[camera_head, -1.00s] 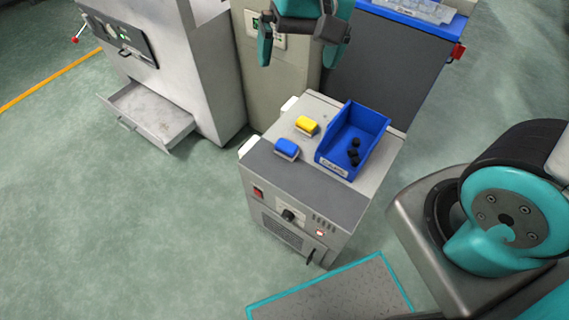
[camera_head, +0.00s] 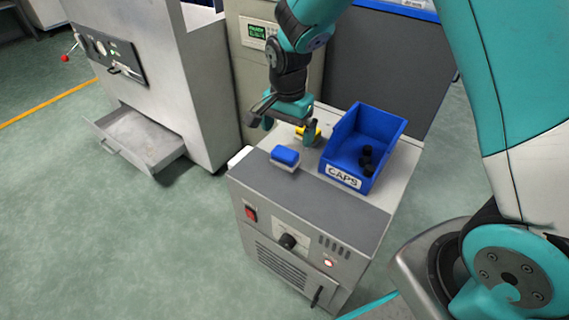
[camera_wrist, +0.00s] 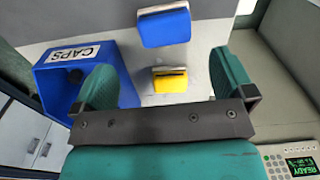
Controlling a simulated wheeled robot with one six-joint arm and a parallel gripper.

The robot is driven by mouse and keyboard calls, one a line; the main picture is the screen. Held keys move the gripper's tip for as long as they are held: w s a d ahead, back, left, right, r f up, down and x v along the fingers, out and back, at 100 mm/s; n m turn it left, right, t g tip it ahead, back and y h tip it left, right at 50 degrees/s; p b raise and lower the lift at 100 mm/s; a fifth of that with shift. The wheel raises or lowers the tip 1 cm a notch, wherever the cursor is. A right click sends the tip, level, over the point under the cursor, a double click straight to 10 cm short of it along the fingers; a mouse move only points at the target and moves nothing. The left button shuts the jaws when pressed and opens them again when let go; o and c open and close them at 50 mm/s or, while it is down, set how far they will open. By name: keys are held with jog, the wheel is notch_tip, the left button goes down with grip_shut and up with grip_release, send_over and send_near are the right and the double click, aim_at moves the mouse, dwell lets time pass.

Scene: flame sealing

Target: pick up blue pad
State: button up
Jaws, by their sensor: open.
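The blue pad (camera_head: 285,156) sits on a pale block on top of the grey cabinet (camera_head: 330,205), near its left side. The blue pad also shows in the wrist view (camera_wrist: 165,28), at the top, ahead of the fingers. My gripper (camera_head: 288,131) is open and empty above the cabinet, behind the blue pad. In the wrist view its two teal fingers (camera_wrist: 170,82) stand wide apart. The yellow pad (camera_wrist: 170,82) lies between them in that picture. In the head view the yellow pad (camera_head: 308,131) is partly hidden by my gripper.
A blue bin (camera_head: 343,181) labelled CAPS with several black caps (camera_head: 366,160) stands right of the pads. A machine with an open drawer (camera_head: 143,141) stands at left. A beige unit with a green READY display (camera_head: 257,31) stands behind the cabinet.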

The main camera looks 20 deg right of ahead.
aim_at(285, 152)
jog(key=f+b, duration=0.1)
jog(key=f, duration=0.3)
jog(key=f+b, duration=0.2)
jog(key=f, duration=0.2)
jog(key=shift+w+a+f, duration=0.2)
jog(key=shift+f, duration=0.05)
jog(key=c, duration=1)
